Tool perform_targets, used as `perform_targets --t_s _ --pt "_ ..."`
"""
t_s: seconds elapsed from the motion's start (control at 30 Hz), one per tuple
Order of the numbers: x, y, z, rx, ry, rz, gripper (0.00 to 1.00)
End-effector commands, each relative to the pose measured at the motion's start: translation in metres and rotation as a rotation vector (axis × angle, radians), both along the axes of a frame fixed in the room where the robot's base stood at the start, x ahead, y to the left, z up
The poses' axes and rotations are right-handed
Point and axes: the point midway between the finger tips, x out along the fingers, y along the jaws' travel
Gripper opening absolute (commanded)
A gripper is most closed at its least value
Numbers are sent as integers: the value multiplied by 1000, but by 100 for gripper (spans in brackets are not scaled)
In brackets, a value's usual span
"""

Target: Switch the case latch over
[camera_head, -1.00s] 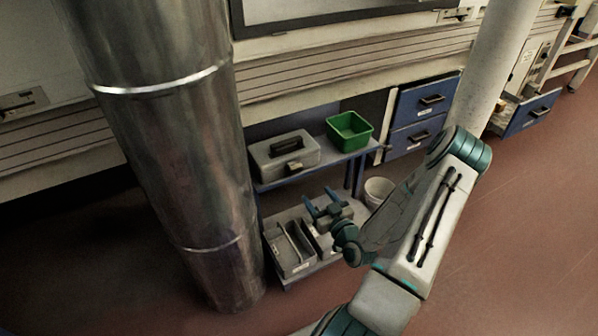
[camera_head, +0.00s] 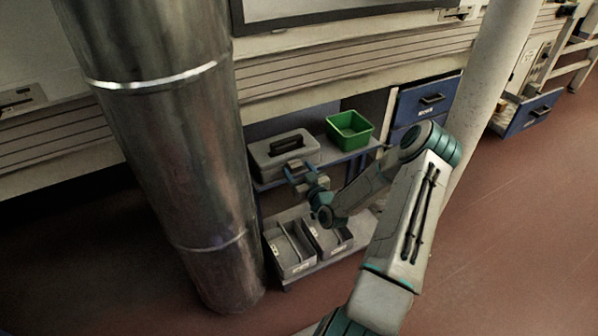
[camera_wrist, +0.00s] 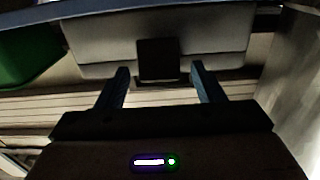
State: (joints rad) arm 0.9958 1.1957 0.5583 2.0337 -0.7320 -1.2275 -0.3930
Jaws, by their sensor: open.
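A grey case (camera_head: 283,153) with a dark handle on its lid sits on the upper shelf of a blue-framed rack. My gripper (camera_head: 290,172) is in front of the case's front face, and its fingers partly cover the latch side in the head view. In the wrist view the case (camera_wrist: 215,38) fills the upper middle, seen upside down. Its dark, square latch (camera_wrist: 158,60) lies between and beyond the two blue fingers of my open gripper (camera_wrist: 160,86). The fingers appear apart from the latch, one on each side. Which way the latch is set, I cannot tell.
A green bin (camera_head: 349,131) stands right of the case on the same shelf; it also shows in the wrist view (camera_wrist: 28,58). Two grey open boxes (camera_head: 292,262) stand on the lower shelf. A thick metal pipe (camera_head: 185,170) rises close to the left of the rack.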

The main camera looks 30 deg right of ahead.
Motion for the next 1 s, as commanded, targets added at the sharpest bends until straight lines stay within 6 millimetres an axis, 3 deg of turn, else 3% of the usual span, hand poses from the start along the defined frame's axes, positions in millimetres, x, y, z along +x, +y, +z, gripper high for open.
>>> perform_targets --t_s 0.1,0.27,0.47,0.67,1.0 --pt "0 0 0 0 0 0 59" --pt "0 0 0 0 0 0 17" --pt "1 1 3 -4 21 3 17" --pt "6 2 16 -13 173 5 17" --pt "13 1 15 -16 373 1 17"
